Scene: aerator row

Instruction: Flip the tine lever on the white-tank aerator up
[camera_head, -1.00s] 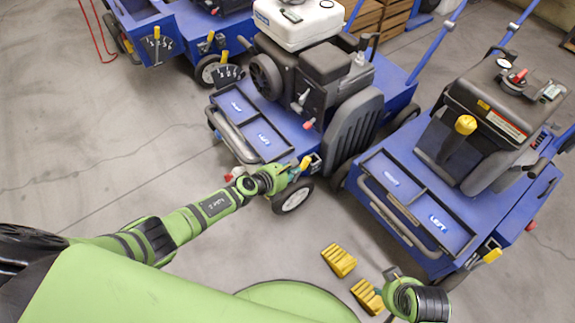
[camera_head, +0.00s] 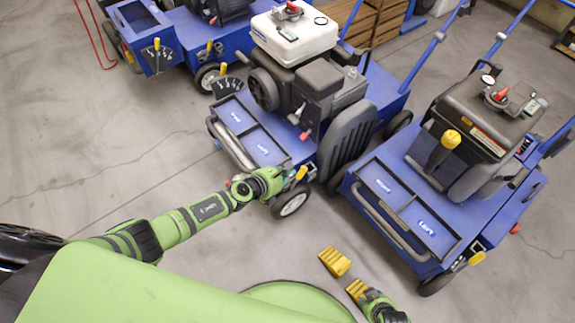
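The white-tank aerator (camera_head: 360,98) is the blue machine in the middle, with a white tank (camera_head: 293,34) on top. Its tine lever (camera_head: 301,173) shows as a short yellow grip at the front right corner, above the front wheel, tilted up to the right. My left gripper (camera_head: 284,181) is at that corner, right beside the lever and overlapping its lower part in the picture. Its fingers are too small and covered to tell open from shut, or whether they touch the lever.
A dark-topped blue aerator (camera_head: 438,243) stands to the right, with its own yellow lever (camera_head: 477,258). Another blue aerator (camera_head: 142,25) is at the upper left. The left floor is clear.

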